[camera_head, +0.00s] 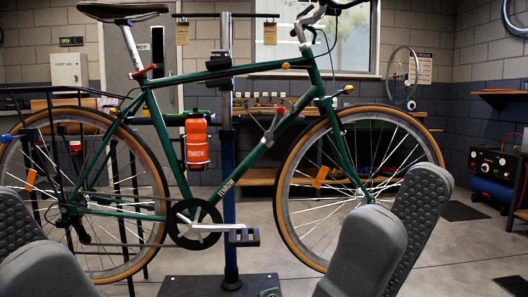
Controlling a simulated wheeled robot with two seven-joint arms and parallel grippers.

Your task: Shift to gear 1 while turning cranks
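A green bike is held in a stand, its frame (160,125) side-on to me. The crank and black chainring (195,224) sit at the bottom of the frame, with a silver crank arm pointing right to a pedal (243,237). A small grey lever with a red tip (274,122) sits on the down tube; its gear setting cannot be read. My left gripper (27,225) is at the lower left in front of the rear wheel (160,195), partly cut off, its fingers apart. My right gripper (403,194) is at the lower right by the front wheel (283,205), open and empty. Neither touches the crank.
The stand's blue post (229,215) rises behind the crank from a dark base (205,287). An orange bottle (196,142) hangs inside the frame. A workbench (250,176) stands behind, and a compressor (492,165) stands at right. The space before the crank is clear.

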